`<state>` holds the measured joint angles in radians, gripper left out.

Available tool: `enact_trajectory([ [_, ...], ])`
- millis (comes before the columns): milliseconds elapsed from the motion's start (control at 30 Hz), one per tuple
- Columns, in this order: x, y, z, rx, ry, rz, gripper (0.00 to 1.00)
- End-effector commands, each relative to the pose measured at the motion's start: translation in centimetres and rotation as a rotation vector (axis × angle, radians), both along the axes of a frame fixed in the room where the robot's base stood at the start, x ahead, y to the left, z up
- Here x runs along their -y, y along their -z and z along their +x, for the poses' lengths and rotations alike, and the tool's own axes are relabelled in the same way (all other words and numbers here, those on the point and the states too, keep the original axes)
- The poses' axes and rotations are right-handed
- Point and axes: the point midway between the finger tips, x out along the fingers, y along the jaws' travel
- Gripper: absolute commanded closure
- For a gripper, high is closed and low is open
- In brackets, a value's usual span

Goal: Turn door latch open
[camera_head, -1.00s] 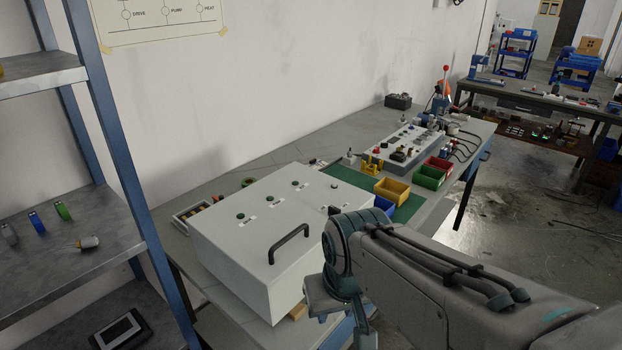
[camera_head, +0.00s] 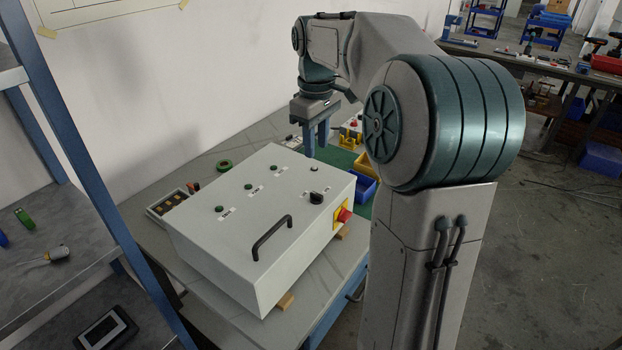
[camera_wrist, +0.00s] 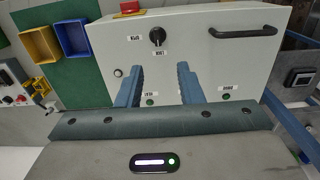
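The door latch is a small black rotary knob (camera_head: 316,198) on the top face of a light grey cabinet (camera_head: 225,235), near its right end. My gripper (camera_head: 316,149) hangs fingers down above and behind the cabinet's far right part, clear of the knob. In the wrist view my gripper (camera_wrist: 161,72) has its two blue fingers apart with nothing between them. The knob lies beyond the fingertips, untouched.
A black bar handle (camera_head: 271,238) stands up from the cabinet door. A red switch on a yellow plate (camera_head: 343,215) is on the cabinet's right side. Green buttons (camera_head: 220,209) line the door. Blue (camera_head: 364,186) and yellow bins stand behind. A shelf rack (camera_head: 95,190) is at left.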

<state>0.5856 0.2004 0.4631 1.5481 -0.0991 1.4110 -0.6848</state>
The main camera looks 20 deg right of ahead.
Motion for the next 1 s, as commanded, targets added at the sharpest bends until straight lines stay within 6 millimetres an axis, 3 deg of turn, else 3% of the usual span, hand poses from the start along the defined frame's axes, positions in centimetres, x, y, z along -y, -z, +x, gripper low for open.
enact_trajectory([
  [233, 0.6, 1.3, 0.5, -0.006, -0.018, 0.011, 0.66],
  [700, 0.5, 10.8, 0.4, -0.007, -0.016, 0.010, 0.66],
  [1000, 0.5, 13.4, 0.4, -0.002, -0.015, 0.009, 0.66],
])
